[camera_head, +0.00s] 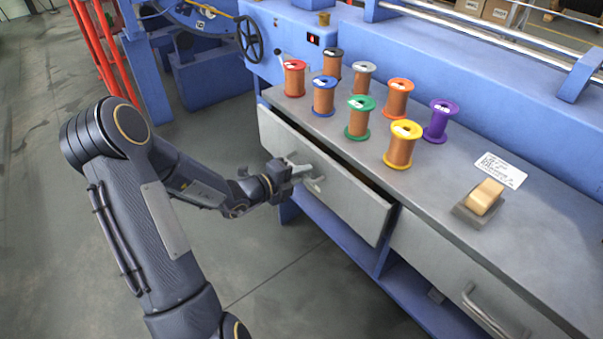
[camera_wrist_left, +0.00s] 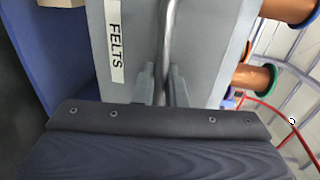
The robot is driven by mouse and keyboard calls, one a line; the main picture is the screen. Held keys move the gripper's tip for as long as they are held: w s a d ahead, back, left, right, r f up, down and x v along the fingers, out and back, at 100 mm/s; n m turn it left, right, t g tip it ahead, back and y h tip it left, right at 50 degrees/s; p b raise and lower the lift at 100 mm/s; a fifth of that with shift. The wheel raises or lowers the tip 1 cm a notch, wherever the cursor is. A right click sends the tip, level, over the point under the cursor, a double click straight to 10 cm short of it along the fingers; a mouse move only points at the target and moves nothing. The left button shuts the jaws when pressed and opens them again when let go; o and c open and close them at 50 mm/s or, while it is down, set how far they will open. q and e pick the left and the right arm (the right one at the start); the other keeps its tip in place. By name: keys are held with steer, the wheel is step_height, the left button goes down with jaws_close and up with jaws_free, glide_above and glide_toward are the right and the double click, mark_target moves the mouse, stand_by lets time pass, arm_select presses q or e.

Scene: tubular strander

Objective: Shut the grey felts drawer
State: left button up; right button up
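The grey felts drawer (camera_head: 328,184) is the left drawer under the worktop and stands partly open, with a dark gap along its top edge. Its front carries a white FELTS label (camera_wrist_left: 116,40) in the left wrist view. The drawer's metal bar handle (camera_head: 316,184) also runs between my fingers in the left wrist view (camera_wrist_left: 169,35). My left gripper (camera_head: 296,173) is at this handle, with one finger close on each side of the bar, and looks shut on it. The drawer's inside is mostly hidden. My right gripper is not in view.
Several copper-wire spools with coloured flanges, such as the yellow one (camera_head: 401,146), stand on the grey worktop (camera_head: 440,175). A wooden-topped block (camera_head: 480,202) and a white card (camera_head: 501,170) lie at its right. A second drawer (camera_head: 455,265), at the right, looks shut. Floor in front is clear.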

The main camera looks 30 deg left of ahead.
arm_select(q)
jaws_close()
steer(key=shift+w, duration=0.2)
steer(key=x, duration=0.1)
steer(key=p+x, duration=0.1)
steer(key=x, duration=0.1)
steer(key=shift+w+d+r, duration=0.15)
steer(key=shift+w+r, duration=0.1)
steer(key=shift+r, duration=0.1)
steer(key=shift+o, duration=2.2)
jaws_free()
